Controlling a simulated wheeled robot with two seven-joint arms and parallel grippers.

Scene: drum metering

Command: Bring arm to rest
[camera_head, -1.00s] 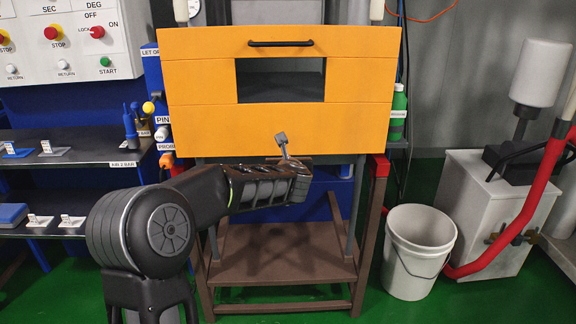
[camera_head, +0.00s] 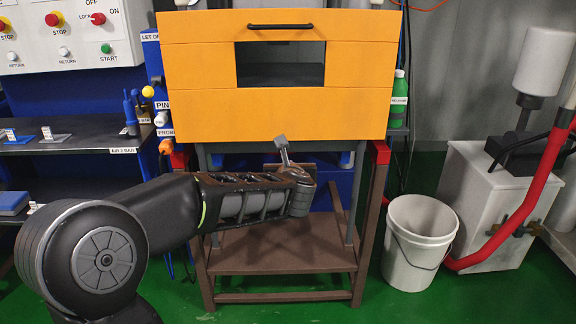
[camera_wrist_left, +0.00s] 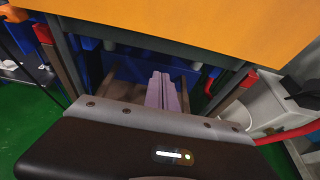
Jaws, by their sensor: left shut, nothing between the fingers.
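My left arm (camera_head: 250,205) comes in from the left in the head view and reaches across in front of the orange-fronted machine's stand. My left gripper (camera_head: 281,143) points away from me, just below the lower edge of the orange front (camera_head: 200,112). In the wrist view its fingers (camera_wrist_left: 162,90) are together and hold nothing. They appear clear of the stand, though the exact gap is hard to judge. My right gripper is in neither view.
The brown stand (camera_head: 280,261) is behind and below my arm. A white bucket (camera_head: 418,245) and red hose (camera_head: 510,225) are at the right. Dark shelves (camera_head: 70,140) and a white button panel (camera_head: 70,40) are at the left. Green floor shows around the stand.

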